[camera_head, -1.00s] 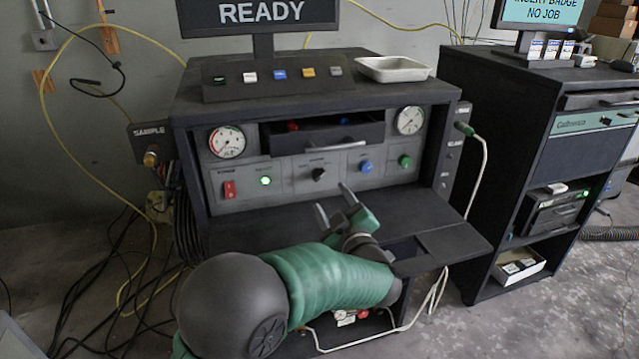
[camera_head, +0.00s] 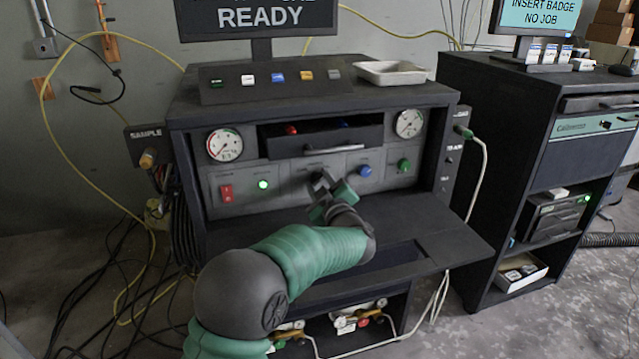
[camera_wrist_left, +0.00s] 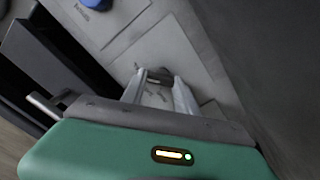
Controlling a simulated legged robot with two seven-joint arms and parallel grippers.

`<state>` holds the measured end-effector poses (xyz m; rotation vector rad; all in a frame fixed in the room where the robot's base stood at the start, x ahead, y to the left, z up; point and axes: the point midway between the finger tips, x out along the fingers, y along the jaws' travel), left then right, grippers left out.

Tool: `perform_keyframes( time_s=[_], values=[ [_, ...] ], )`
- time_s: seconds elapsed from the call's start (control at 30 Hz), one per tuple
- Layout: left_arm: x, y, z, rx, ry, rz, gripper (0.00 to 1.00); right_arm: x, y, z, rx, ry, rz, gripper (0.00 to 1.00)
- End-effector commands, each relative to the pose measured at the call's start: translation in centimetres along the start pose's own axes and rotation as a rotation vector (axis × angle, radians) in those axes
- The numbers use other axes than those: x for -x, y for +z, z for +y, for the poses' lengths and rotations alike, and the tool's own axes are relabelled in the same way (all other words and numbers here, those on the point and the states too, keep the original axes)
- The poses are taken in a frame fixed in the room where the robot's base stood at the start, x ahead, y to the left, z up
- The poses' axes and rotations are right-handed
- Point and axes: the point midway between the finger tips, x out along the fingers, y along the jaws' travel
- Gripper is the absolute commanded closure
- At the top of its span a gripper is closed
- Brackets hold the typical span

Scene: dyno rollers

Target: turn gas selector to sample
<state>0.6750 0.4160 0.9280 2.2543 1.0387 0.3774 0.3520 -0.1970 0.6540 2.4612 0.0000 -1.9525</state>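The gas selector is a small black knob in the middle of the grey control panel (camera_head: 295,186). In the head view my left gripper (camera_head: 322,186) is in front of it and mostly hides it. In the left wrist view the dark knob (camera_wrist_left: 157,75) shows between the two finger ends of my left gripper (camera_wrist_left: 159,92). The fingers stand apart, one on each side of the knob; I cannot tell whether they touch it. The label beside the knob is too small to read. My right gripper is in neither view.
A red switch (camera_head: 226,192) and a lit green lamp (camera_head: 263,184) are left of the selector. Blue (camera_head: 365,171) and green (camera_head: 404,165) knobs are to its right. An open drawer (camera_head: 325,138) juts out above. A dark shelf (camera_head: 432,222) extends below.

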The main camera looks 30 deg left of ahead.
Motion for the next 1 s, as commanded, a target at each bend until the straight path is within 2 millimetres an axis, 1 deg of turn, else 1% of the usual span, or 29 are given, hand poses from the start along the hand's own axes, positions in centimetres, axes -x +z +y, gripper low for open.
perform_keyframes(
  time_s=[0.03,0.2,0.23,0.47,0.63,0.77,1.0],
  values=[
    [0.0,0.0,0.0,0.000,-0.001,0.000,0.75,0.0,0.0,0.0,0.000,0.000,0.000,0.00],
    [0.0,0.0,-0.1,0.000,-0.001,0.000,0.97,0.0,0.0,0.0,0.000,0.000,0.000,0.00],
    [0.0,0.0,-0.1,0.000,-0.001,0.000,1.00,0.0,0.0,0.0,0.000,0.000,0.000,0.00],
    [0.0,0.1,-0.1,0.011,-0.002,0.000,1.00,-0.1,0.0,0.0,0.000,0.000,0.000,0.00],
    [0.0,0.1,-0.2,0.062,-0.002,0.000,1.00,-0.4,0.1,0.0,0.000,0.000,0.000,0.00],
    [0.0,0.1,-0.3,0.135,-0.002,0.000,1.00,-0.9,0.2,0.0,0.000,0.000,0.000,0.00],
    [0.0,0.2,-0.5,0.335,-0.002,0.001,1.00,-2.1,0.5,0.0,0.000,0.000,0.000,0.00]
  ],
)
